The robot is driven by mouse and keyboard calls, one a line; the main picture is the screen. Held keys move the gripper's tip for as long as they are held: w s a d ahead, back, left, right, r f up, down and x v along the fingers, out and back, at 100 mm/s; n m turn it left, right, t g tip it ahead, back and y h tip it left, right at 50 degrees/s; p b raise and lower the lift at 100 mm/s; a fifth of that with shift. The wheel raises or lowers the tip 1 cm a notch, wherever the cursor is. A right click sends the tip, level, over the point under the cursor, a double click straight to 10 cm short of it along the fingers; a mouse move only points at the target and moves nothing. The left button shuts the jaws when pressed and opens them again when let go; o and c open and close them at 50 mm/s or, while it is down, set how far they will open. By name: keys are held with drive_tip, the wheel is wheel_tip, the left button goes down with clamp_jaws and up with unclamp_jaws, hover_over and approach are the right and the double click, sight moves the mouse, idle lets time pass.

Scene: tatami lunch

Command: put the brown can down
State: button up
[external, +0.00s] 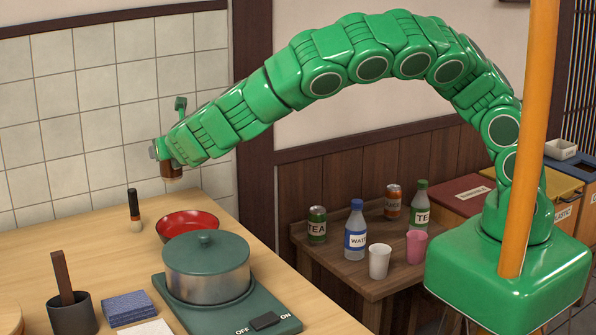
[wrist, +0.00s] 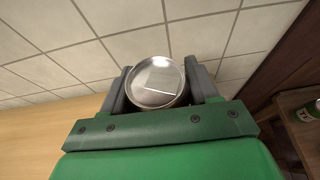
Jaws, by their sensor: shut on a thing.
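The brown can (external: 172,172) is in my gripper (external: 164,157), above the back of the wooden counter (external: 94,237) near the tiled wall. In the external view my gripper hides much of the can. In the wrist view the silver end of the can (wrist: 157,82) shows between the two grey fingers of my gripper (wrist: 158,88), which are shut on it. The can is off the counter; how high is hard to tell.
A red bowl (external: 188,224), a green pot (external: 206,268) on a burner and a brush (external: 134,212) stand on the counter near the can. A lower side table (external: 335,272) holds a bottle (external: 356,232), cans and cups. The counter's left back part is clear.

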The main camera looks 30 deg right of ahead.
sight(170, 182)
drive_tip(key=shift+s+a, duration=0.2)
drive_tip(key=shift+a, duration=0.35)
drive_tip(key=shift+a+f, duration=0.1)
drive_tip(key=shift+a, duration=0.05)
drive_tip(key=shift+f, duration=3.8)
drive_tip(key=shift+f, duration=0.1)
drive_tip(key=o, duration=1.1)
drive_tip(key=v, duration=1.2)
drive_tip(key=shift+d+r, duration=0.2)
